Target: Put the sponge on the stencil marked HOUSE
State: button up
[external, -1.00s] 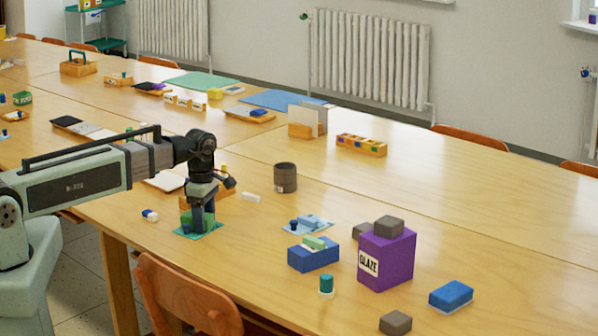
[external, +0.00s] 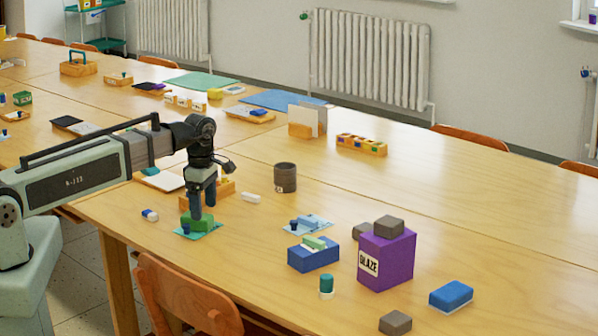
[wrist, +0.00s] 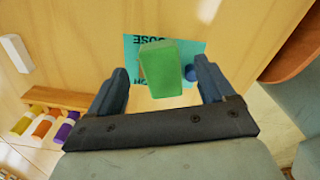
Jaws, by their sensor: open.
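A green block (external: 197,222), which looks like the sponge, lies on a teal stencil (external: 212,229) near the table's front edge. In the wrist view, the green block (wrist: 161,68) covers the middle of the stencil (wrist: 195,47). Upside-down letters, apparently "OUSE", show at its upper edge; the first letter is hidden. A small round blue knob (wrist: 191,73) is beside the block on the stencil. My gripper (external: 203,208) is open above the block. In the wrist view, its fingers (wrist: 160,70) are on either side of the block, with gaps.
A light blue stencil (external: 318,221) with a dark knob lies to the right, near a blue box (external: 313,259). A purple GLAZE box (external: 386,258), grey blocks and a blue-and-white block (external: 451,295) are farther right. A dark cup (external: 285,178) and wooden paint holder (wrist: 60,98) are nearby.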

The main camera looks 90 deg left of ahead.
aim_at(205, 217)
notch_tip(205, 217, up, 8)
dwell(0.5)
jog(key=shift+r, duration=0.1)
